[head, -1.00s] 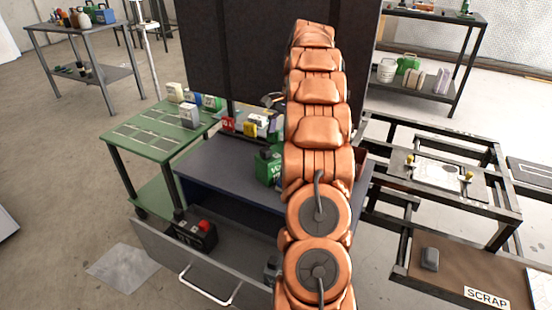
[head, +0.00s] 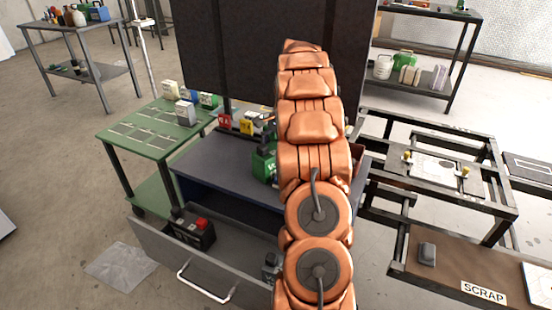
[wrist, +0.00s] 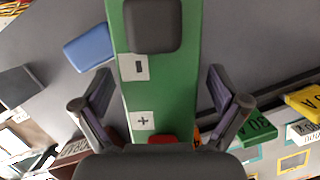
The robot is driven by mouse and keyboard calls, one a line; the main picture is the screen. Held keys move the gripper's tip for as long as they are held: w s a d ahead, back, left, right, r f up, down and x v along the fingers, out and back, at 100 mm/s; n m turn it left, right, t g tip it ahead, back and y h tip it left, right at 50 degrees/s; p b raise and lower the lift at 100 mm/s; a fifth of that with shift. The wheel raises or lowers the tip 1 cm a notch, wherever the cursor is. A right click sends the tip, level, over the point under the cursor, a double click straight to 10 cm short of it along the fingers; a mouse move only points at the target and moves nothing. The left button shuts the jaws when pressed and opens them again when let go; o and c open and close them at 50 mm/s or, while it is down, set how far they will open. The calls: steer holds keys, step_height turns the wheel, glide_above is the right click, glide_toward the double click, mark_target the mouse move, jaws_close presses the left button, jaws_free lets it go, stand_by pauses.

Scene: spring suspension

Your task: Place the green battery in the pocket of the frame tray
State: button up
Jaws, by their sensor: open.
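The green battery (head: 264,166) stands on the dark bench (head: 215,160), just left of my arm in the head view. In the wrist view the green battery (wrist: 160,95) shows from above, with plus and minus labels, a dark cap and a red cap. My gripper (wrist: 160,80) is open, with one finger on each side of the battery and visible gaps on both sides. My arm hides the gripper in the head view. What looks like the frame tray (head: 398,172) is a grey plate with a pale area and yellow-topped posts, in the black frame at right.
An open drawer (head: 160,240) below the bench holds a black battery with a red cap (head: 196,232). A green table (head: 150,127) with small boxes stands at left. A brown SCRAP board (head: 450,272) lies front right. A dark panel rises behind the bench.

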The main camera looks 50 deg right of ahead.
steer(key=shift+a+f, duration=0.1)
steer(key=shift+f, duration=0.3)
jaws_close()
stand_by(0.6)
